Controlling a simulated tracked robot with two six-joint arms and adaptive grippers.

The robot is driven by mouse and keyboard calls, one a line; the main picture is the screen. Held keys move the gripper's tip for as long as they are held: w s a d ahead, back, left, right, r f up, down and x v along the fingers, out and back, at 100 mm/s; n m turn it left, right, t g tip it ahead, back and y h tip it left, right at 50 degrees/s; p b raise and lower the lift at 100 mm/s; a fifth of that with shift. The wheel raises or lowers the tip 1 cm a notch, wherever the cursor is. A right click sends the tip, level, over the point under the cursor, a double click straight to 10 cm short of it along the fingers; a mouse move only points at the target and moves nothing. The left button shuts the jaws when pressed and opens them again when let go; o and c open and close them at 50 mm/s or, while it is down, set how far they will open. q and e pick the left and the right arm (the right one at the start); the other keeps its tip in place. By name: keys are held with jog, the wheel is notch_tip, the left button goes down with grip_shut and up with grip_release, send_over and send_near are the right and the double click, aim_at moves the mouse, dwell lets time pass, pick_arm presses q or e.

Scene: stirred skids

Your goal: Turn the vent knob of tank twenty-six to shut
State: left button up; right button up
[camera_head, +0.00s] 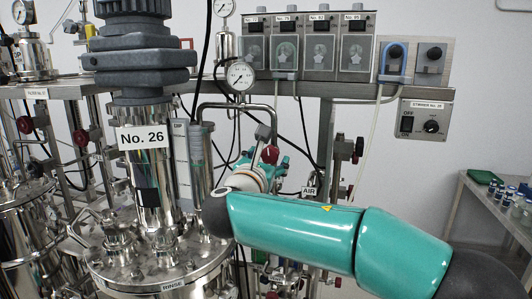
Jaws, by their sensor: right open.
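Tank twenty-six (160,275) is a shiny steel vessel at centre left, with a "No. 26" label on its upright motor column. A red knob (270,154) shows on the piping just right of the column, below a round gauge. I cannot read a vent label on it. My right arm comes in from the lower right and bends back at the wrist. My right gripper (264,138) is small and partly hidden behind the wrist; it is open, close to the red knob. I cannot tell whether it touches the knob. My left gripper is not in view.
A pressure gauge (240,75) stands above the gripper. Pumps (320,50) and a stirrer control box (425,119) hang on the rail. Other red knobs (359,146) sit on pipes nearby. A side table (490,205) with small bottles is at right.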

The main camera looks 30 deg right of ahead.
jog(key=shift+w+d, duration=0.3)
jog(key=shift+d, duration=0.1)
